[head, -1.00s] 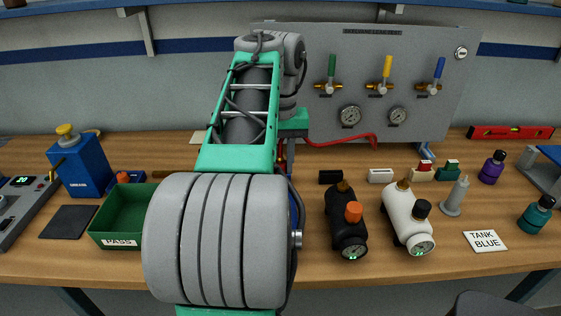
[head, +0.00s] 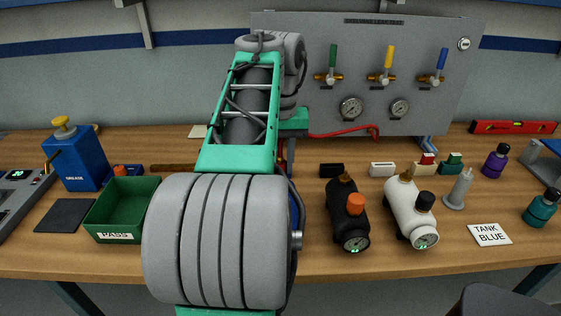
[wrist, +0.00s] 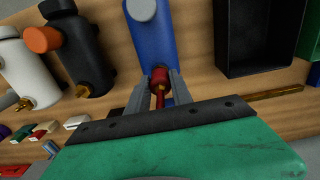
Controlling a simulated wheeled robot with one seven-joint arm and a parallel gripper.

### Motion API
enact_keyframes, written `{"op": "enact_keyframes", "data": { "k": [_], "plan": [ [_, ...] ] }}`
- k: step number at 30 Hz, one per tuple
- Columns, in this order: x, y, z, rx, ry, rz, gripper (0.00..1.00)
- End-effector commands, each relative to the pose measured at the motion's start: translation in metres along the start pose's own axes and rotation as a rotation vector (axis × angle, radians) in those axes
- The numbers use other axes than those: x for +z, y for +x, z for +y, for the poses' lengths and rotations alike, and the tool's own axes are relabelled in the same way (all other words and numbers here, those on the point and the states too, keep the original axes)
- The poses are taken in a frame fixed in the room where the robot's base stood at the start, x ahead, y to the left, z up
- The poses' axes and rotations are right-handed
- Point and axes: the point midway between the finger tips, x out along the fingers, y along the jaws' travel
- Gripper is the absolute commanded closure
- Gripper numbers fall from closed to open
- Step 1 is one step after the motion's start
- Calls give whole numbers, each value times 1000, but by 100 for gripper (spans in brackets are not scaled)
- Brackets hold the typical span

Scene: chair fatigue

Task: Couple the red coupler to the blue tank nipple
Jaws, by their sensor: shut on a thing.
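In the wrist view my gripper (wrist: 159,92) is shut on the red coupler (wrist: 160,76), with a finger on each side. The coupler is at the near end of the blue tank (wrist: 148,32), lined up roughly with its middle. The nipple is hidden behind the coupler, so I cannot tell whether the two are joined. In the head view my arm hides the gripper, the coupler and nearly all of the blue tank. The red hose (head: 345,132) runs right to the panel.
A black tank (head: 347,222) and a white tank (head: 408,208) stand right of my arm. A green PASS bin (head: 122,205) is at left. A black open box (wrist: 262,35) sits beside the blue tank. A TANK BLUE card (head: 489,234) lies at right.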

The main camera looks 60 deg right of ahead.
Motion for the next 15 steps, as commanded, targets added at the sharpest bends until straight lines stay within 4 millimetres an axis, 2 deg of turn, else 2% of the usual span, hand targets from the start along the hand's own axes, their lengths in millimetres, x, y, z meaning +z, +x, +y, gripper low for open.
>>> {"op": "enact_keyframes", "data": {
  "k": [2, 3, 12, 15],
  "plan": [
    [0, 3, 0, 0, 0, 1, 100],
    [0, 3, 0, 0, 0, 1, 73],
    [0, 2, 0, 0, 0, 0, 48],
    [0, 2, 0, 0, 0, 0, 48]
  ]
}}
